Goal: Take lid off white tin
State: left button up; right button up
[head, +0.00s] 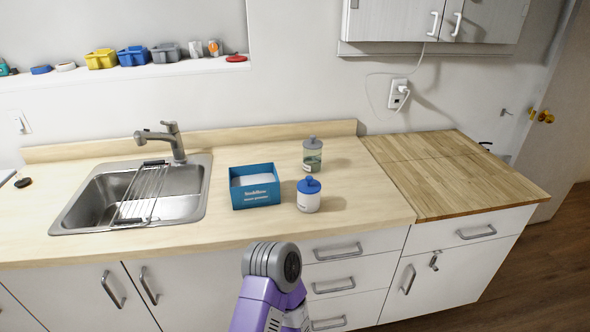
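A small white tin (308,202) stands upright on the wooden counter, right of a blue box. Its blue lid (309,185) with a round knob sits on top of it. A purple and grey part of my arm shows at the bottom middle, below the counter's front edge and apart from the tin. No gripper fingers are visible in the head view.
A blue box (255,194) stands left of the tin. A grey-lidded canister (312,158) stands close behind it. The sink (78,218) with a rack and faucet is at left. The butcher-block top (455,175) at right is clear.

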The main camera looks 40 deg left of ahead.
aim_at(309, 186)
jog(key=u, duration=0.9)
jog(key=i, duration=0.85)
jog(key=u, duration=0.95)
